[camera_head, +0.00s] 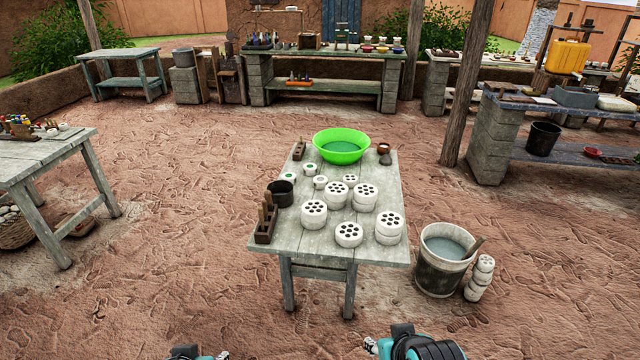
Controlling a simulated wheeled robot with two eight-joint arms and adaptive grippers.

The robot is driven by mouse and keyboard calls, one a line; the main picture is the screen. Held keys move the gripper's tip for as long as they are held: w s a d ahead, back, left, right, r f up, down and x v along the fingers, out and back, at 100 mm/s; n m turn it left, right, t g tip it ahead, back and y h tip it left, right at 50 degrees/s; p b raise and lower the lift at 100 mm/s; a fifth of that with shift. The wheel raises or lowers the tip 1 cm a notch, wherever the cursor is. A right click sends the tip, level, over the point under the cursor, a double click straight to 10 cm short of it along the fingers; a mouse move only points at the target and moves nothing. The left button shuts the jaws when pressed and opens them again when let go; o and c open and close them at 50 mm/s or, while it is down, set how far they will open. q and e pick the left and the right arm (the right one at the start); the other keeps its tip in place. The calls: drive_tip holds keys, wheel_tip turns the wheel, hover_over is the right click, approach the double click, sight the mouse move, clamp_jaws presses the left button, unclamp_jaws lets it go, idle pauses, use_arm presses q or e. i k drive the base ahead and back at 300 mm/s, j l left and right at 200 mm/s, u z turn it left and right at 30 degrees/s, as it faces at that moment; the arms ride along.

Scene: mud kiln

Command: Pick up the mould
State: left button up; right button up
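Several white round moulds with dark holes in their tops stand on the grey wooden table in the middle. One is at the front centre (349,235), one at the front right (389,229), one at the left (314,214), and others (337,194) (364,197) stand behind. Smaller white pieces (312,169) (320,183) sit farther back. My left gripper (222,355) barely shows at the bottom edge. My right gripper (371,345) also shows at the bottom edge, in front of the table and apart from it. The frame cuts off most of both, and their finger openings are unclear.
The table (290,245) also holds a green basin (341,147), a dark pot (281,193) and a wooden tool holder (265,222). A bucket (442,262) and stacked white pieces (480,278) stand right of it. Another table (40,165) is at left. Dirt floor in front is clear.

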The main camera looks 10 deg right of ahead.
sight(321, 182)
drive_tip(key=i+z, duration=0.15)
drive_tip(key=i, duration=0.4)
drive_tip(key=i+j+z, duration=0.1)
drive_tip(key=i, duration=0.4)
drive_tip(key=i+j+z, duration=0.15)
drive_tip(key=i+j, duration=0.15)
drive_tip(key=i, duration=0.2)
drive_tip(key=i+j+z, duration=0.1)
drive_tip(key=i, duration=0.4)
drive_tip(key=j, duration=0.1)
